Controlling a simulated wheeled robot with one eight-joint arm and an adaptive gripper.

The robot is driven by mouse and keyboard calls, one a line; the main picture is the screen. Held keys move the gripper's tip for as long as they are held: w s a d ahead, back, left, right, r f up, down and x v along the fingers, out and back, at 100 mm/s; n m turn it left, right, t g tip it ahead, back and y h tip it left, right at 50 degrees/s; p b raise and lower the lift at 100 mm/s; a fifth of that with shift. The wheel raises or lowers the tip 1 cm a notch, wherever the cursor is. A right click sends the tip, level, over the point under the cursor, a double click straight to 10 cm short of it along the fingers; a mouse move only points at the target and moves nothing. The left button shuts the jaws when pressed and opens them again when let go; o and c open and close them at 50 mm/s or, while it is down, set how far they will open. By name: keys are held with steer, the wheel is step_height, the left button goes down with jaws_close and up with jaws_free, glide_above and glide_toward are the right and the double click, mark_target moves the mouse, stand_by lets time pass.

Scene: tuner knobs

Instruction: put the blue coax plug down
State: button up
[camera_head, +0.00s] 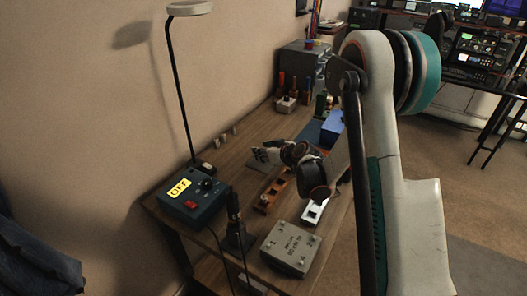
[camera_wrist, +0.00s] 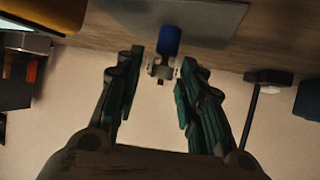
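The blue coax plug (camera_wrist: 169,41) shows in the wrist view between and just beyond my fingertips, its blue body against a grey plate (camera_wrist: 212,20) and its silver end (camera_wrist: 162,68) towards the gripper. My gripper (camera_wrist: 162,60) is open, with a finger on each side of the silver end and a gap on the left; whether the right fingertip touches it I cannot tell. In the head view my gripper (camera_head: 261,154) is low over the back of the wooden table, beside the grey plate (camera_head: 255,167). The plug cannot be made out there.
A dark box with a yellow OFF display (camera_head: 190,200) and a lamp (camera_head: 180,80) stand at the left. A grey metal box (camera_head: 290,248), an orange-brown rail (camera_head: 273,193) and a white block (camera_head: 315,211) are nearer. A blue block (camera_head: 333,124) lies to the right. The wall is close behind.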

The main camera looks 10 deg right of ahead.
steer(key=p+v, duration=0.3)
steer(key=v, duration=0.9)
steer(key=shift+s, duration=0.1)
steer(key=shift+r, duration=0.1)
steer(key=s+a+r+m+g+h, duration=0.25)
steer(key=s+a+r, duration=0.25)
steer(key=s+r, duration=0.7)
steer(key=s+r+m+h, duration=0.1)
steer(key=s, duration=0.8)
steer(key=s+r+m+g+h, duration=0.1)
steer(key=s+r, duration=0.1)
steer(key=s, duration=0.7)
steer(key=shift+d+r, duration=0.3)
steer(key=shift+d, duration=0.15)
steer(key=shift+s+g, duration=0.1)
steer(key=shift+g, duration=0.15)
